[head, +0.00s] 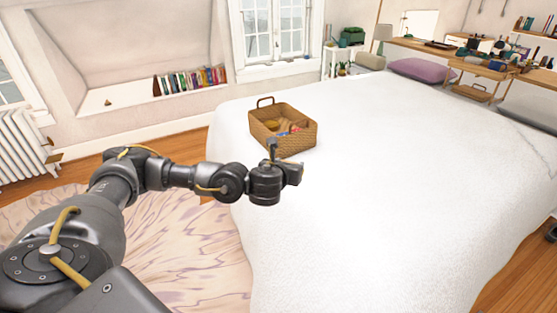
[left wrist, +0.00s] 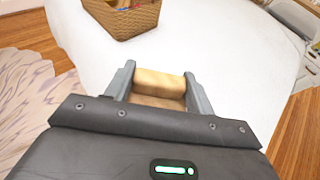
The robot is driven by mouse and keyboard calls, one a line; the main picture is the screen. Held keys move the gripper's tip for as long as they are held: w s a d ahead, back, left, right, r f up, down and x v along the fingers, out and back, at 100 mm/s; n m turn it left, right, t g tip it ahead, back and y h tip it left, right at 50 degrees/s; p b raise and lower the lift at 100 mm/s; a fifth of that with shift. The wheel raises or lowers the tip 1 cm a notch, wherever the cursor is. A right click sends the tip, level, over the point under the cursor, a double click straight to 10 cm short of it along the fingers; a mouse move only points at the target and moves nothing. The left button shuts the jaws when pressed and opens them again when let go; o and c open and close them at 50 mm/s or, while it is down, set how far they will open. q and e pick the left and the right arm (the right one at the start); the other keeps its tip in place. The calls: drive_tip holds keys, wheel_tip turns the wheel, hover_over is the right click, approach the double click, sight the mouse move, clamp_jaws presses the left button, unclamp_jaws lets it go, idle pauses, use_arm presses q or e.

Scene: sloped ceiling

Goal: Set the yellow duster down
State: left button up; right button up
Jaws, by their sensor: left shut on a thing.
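The yellow duster (left wrist: 160,84) is a tan-yellow block between the two fingers of my left gripper (left wrist: 159,88) in the left wrist view. The fingers are shut on it from both sides. It is held over the white bed (head: 400,200); how high above the bed I cannot tell. In the head view my left gripper (head: 283,160) is at the bed's near left part, in front of the basket, and the duster is not clearly visible there. My right gripper is in neither view.
A wicker basket (head: 290,138) with small items in it stands on the bed just beyond my left gripper; it also shows in the left wrist view (left wrist: 138,22). The bed's middle and right are clear. A purple pillow (head: 420,70) lies at the far end. Shelves with clutter stand behind.

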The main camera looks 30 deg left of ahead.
use_arm(q)
drive_tip(key=s+d+r+m+h, duration=0.2)
drive_tip(key=s+d+r, duration=0.3)
drive_tip(key=d, duration=0.4)
drive_tip(key=shift+s+m+h, duration=0.4)
drive_tip(key=shift+s+h, duration=0.3)
drive_tip(key=shift+s, duration=0.15)
